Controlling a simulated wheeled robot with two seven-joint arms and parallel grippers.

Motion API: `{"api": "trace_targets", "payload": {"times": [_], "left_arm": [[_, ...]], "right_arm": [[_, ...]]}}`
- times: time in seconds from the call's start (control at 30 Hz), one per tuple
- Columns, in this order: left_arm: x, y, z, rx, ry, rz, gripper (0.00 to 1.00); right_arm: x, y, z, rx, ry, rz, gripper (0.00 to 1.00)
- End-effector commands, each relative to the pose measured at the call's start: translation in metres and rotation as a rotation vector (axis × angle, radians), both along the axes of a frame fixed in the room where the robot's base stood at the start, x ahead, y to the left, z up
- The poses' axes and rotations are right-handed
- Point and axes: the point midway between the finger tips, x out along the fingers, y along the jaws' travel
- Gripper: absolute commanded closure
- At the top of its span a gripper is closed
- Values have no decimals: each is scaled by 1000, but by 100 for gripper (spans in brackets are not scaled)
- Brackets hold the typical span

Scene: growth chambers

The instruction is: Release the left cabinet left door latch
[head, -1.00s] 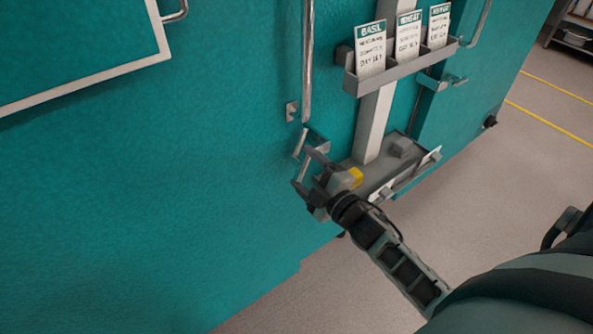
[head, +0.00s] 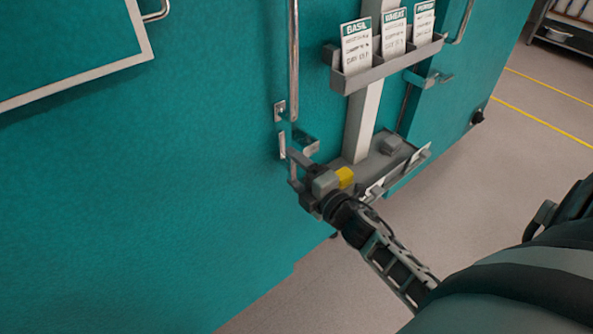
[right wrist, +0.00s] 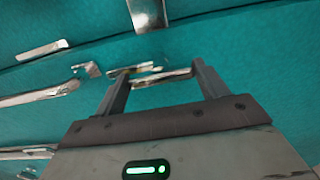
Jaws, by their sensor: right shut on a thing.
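The latch on the teal cabinet door shows in the head view as a small metal bracket (head: 305,145) below the long vertical handle bar, with a short pale lever plate (head: 282,145) beside it. My right gripper (head: 293,170) is at the latch's lower end. In the right wrist view, the metal latch lever (right wrist: 162,77) spans the gap between the two dark fingers of my right gripper (right wrist: 160,85), and it is shut on it. The fingertips partly hide the lever in the head view. My left gripper is not in view.
The vertical door handle (head: 293,60) runs above the latch. A grey post carries a rack (head: 390,65) of seed cards and a lower grey tray (head: 375,165) close right of my gripper. A white-framed panel (head: 75,80) is at upper left. Open floor (head: 470,200) lies at right.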

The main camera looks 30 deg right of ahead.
Motion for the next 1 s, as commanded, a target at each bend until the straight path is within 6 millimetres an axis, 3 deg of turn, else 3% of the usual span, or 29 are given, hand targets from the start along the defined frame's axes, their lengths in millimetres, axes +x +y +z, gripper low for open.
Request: {"api": "trace_targets", "payload": {"times": [0.23, 0.27, 0.3, 0.33, 0.7, 0.87, 1.0], "left_arm": [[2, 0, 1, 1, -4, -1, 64], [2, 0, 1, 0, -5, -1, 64], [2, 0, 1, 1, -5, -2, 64], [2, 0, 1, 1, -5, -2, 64], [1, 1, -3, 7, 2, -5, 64], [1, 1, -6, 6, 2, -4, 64], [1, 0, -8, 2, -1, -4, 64]], "right_arm": [[0, 0, 0, -11, -1, 2, 68], [0, 0, 0, -11, -1, 2, 19], [0, 0, 0, -10, -1, 2, 8], [0, 0, 0, -10, -1, 2, 5], [-7, -1, -1, -5, 1, 0, 5], [-33, -3, -3, -6, 4, 0, 5], [-67, -7, -4, -5, 5, 0, 5]]}}
